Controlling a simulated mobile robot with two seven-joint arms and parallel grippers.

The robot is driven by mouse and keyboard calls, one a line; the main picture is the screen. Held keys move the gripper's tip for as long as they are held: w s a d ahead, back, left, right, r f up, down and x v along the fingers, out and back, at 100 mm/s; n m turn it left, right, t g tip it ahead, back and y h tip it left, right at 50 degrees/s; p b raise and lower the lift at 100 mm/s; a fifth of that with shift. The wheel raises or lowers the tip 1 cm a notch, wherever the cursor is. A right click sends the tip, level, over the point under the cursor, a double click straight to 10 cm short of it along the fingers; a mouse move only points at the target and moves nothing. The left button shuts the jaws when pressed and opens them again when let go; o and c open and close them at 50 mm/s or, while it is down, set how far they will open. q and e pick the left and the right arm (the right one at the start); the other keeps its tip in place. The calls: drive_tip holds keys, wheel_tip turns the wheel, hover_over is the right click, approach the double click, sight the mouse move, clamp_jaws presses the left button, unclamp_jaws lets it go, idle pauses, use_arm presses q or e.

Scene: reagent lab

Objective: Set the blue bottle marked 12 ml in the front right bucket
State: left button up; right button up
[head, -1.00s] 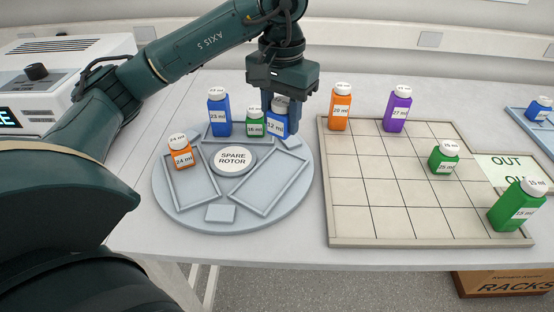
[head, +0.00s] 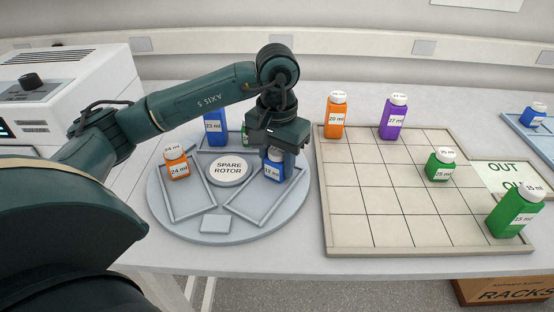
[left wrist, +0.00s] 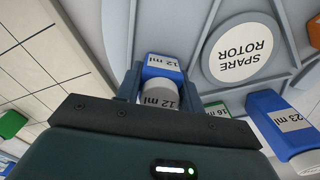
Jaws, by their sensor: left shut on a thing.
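My left gripper (head: 275,155) is shut on the blue bottle marked 12 ml (head: 273,171), holding it roughly upright. The bottle, with its white cap, also shows between the fingers in the left wrist view (left wrist: 160,70). In the head view it is over the far end of the front right bucket (head: 249,212) of the spare rotor (head: 229,169). I cannot tell whether its base touches the bucket floor. The rest of that bucket looks empty. My right gripper is not in view.
An orange 24 ml bottle (head: 177,163) stands in the front left bucket. A blue 23 ml bottle (head: 214,128) and a partly hidden green 16 ml bottle (left wrist: 217,109) are in the back bucket. Right of the rotor, a gridded board (head: 372,232) holds several bottles.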

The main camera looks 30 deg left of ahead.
sight(277, 151)
use_arm(q)
drive_tip(key=o, duration=1)
drive_tip(key=shift+r+p, duration=0.2)
drive_tip(key=shift+p, duration=0.2)
wheel_tip(277, 151, up, 11)
drive_tip(key=shift+f+p, duration=0.2)
drive_tip(key=shift+p, duration=0.2)
drive_tip(key=shift+r, duration=0.65)
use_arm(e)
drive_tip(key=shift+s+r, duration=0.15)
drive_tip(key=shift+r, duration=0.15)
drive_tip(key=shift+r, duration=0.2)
